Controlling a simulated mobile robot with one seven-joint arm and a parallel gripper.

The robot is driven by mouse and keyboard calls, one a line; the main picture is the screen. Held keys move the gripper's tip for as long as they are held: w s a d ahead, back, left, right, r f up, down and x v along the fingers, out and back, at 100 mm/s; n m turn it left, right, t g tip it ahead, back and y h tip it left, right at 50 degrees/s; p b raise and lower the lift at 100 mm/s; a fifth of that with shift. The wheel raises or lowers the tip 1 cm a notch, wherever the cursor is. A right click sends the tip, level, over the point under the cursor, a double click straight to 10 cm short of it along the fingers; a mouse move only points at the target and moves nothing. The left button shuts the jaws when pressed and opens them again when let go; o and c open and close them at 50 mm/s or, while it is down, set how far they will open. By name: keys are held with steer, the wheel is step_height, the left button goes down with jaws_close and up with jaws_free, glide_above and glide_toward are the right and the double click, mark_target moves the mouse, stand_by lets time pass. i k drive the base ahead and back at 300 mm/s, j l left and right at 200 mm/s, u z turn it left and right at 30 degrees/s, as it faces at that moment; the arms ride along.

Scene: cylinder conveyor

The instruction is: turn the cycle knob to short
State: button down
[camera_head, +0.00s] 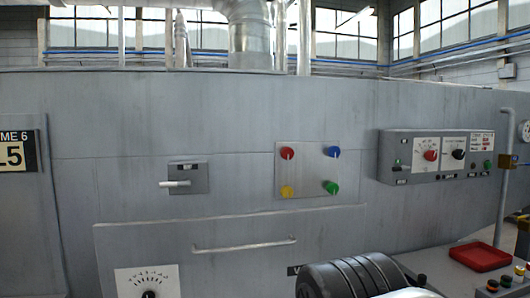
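A grey control box (437,156) is fixed to the grey wall at the right. It carries a red knob (431,155) on a left white dial plate and a black knob (458,154) on a right white dial plate. Another black knob (149,295) sits on a white scale plate at the lower left, cut off by the bottom edge. The lettering is too small to tell which knob is the cycle knob or where it points. My gripper is not in view.
A plate (307,170) with red, blue, yellow and green knobs is mid-wall. A white lever (175,183) and a long handle (243,246) stick out. A dark ribbed round body (350,278) fills the bottom middle. A red tray (481,256) and push buttons (505,281) are lower right.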

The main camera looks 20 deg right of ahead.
mark_target(458, 154)
steer(key=z, duration=1.6)
steer(key=i+l+u, duration=0.15)
steer(key=l, duration=0.3)
steer(key=i+l+u, duration=0.15)
steer(key=l, duration=0.3)
steer(key=i+l+u, duration=0.2)
steer(key=l, duration=0.25)
steer(key=l+u, duration=0.15)
steer(key=l, duration=0.35)
steer(key=i, duration=0.05)
